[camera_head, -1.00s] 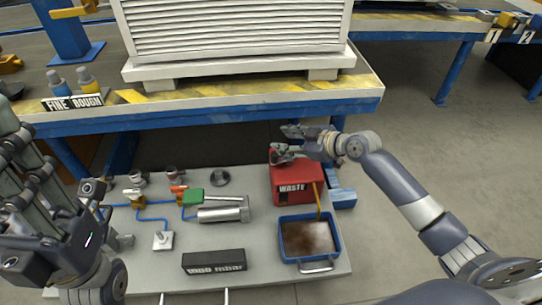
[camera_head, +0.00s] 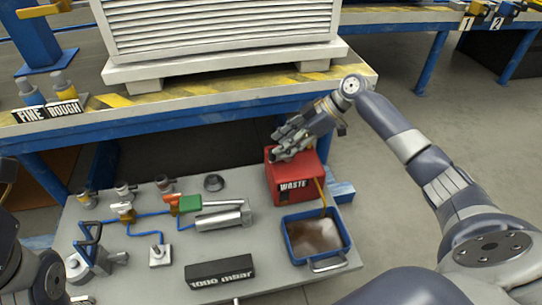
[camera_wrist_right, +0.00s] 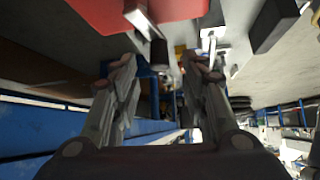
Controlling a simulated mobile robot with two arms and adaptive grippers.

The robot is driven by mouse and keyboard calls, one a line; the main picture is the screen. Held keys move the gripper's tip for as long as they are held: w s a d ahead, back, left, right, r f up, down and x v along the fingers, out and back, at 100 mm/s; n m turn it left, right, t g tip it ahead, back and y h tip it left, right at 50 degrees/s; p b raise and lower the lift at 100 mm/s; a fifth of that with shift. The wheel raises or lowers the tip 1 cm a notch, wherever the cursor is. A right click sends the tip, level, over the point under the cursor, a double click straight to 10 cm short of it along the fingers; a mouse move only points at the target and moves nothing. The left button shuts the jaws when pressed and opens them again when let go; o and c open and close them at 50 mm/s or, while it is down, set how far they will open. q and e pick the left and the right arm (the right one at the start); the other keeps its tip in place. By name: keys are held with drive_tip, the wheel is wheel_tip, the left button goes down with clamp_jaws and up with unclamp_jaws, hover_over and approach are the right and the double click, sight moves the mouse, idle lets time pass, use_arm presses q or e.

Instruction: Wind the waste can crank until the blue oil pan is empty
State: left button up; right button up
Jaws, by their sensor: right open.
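The red waste can (camera_head: 290,184) stands on the grey board. A yellowish tube runs from it to the blue oil pan (camera_head: 290,240), which holds brown liquid. My right gripper (camera_head: 281,146) is open over the top of the can and hides the crank in the head view. In the right wrist view, the silver crank arm (camera_wrist_right: 139,18) and its black handle (camera_wrist_right: 158,52) show beside the red can (camera_wrist_right: 95,12). The handle appears between or just beyond the open right fingertips (camera_wrist_right: 160,70); contact cannot be told. My left gripper (camera_head: 42,272) is partly visible at the lower left, its jaws unclear.
A blue-framed table (camera_head: 200,115) overhangs the board's back, close to my right gripper. Valves with blue pipes and a silver cylinder (camera_head: 222,218) occupy the board's left and middle. A black 1000 mbar display (camera_head: 219,272) stands in front. Floor right of the can is clear.

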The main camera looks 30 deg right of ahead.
drive_tip(key=b+x, duration=0.1)
drive_tip(key=x, duration=0.4)
drive_tip(key=shift+b, duration=0.4)
clamp_jaws()
